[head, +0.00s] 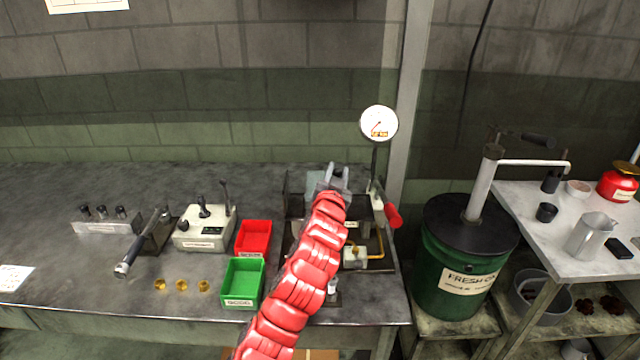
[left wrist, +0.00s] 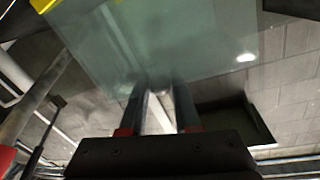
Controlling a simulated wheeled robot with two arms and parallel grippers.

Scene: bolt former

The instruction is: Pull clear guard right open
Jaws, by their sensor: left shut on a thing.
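The clear guard is a see-through greenish panel (left wrist: 170,40) that fills the upper middle of the left wrist view. In the head view a pale part of it (head: 313,184) shows beside my gripper, and my red-sleeved arm hides much of the machine below. My left gripper (head: 338,172) is at the guard; in the left wrist view its two fingers (left wrist: 160,92) reach the panel's near edge and are shut on it. The exact grip point is blurred. My right gripper is in neither view.
A red bin (head: 253,238) and a green bin (head: 242,283) sit left of my arm. A green drum (head: 450,287) stands right of the bench.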

